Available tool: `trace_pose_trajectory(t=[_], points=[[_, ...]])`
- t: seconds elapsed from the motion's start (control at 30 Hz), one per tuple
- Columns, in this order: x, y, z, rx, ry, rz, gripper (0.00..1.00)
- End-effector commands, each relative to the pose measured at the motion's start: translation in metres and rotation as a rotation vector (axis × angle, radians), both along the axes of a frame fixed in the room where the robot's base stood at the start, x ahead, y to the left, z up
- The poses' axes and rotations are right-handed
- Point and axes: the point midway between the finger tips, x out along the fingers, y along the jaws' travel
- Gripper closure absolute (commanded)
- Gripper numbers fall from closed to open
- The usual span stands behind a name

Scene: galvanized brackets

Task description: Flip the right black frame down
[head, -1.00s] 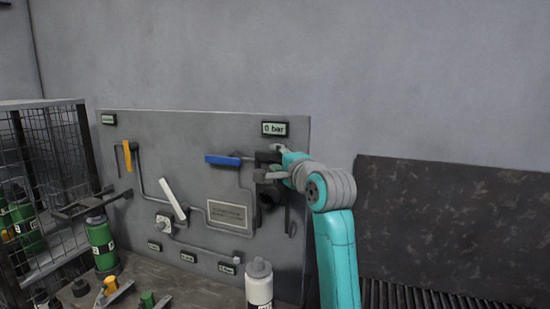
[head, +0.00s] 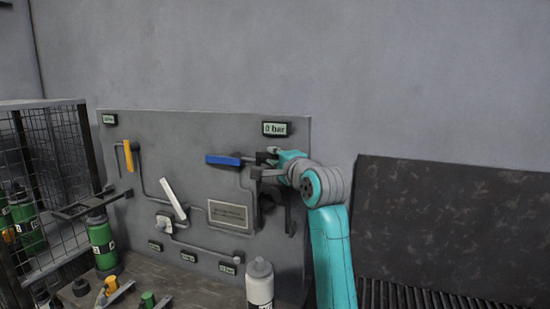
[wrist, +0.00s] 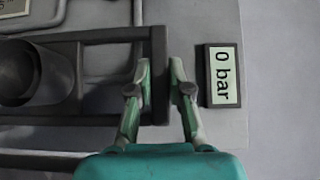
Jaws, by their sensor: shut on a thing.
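The right black frame (wrist: 159,85) is on the grey panel, around a dark round cup-like part (wrist: 32,72). In the wrist view, its end bar nearest the "0 bar" display lies between the fingers of my gripper (wrist: 161,65). My gripper is shut on that bar. In the head view, my gripper (head: 266,162) is at the frame's upper end, below the display and right of the blue handle. The frame's side (head: 290,208) hangs along the panel there, and it looks roughly upright. My gripper and wrist hide part of it, so its exact tilt is unclear.
The "0 bar" display (head: 274,129) is close above my gripper. A blue lever (head: 222,160) is just left. A left black frame (head: 82,208) juts out from the panel near green bottles (head: 101,242). A white bottle (head: 259,285) stands below. A dark board (head: 455,225) is at right.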

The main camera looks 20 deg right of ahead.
Motion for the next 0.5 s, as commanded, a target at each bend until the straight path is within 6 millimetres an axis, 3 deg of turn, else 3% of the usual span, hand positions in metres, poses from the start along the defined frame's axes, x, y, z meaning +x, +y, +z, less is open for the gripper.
trace_pose_trajectory(t=[0.27, 0.5], points=[[-0.013, 0.01, -0.003, -0.042, -0.055, 0.001, 1.0], [-0.043, 0.032, -0.013, -0.141, -0.191, 0.002, 1.0]])
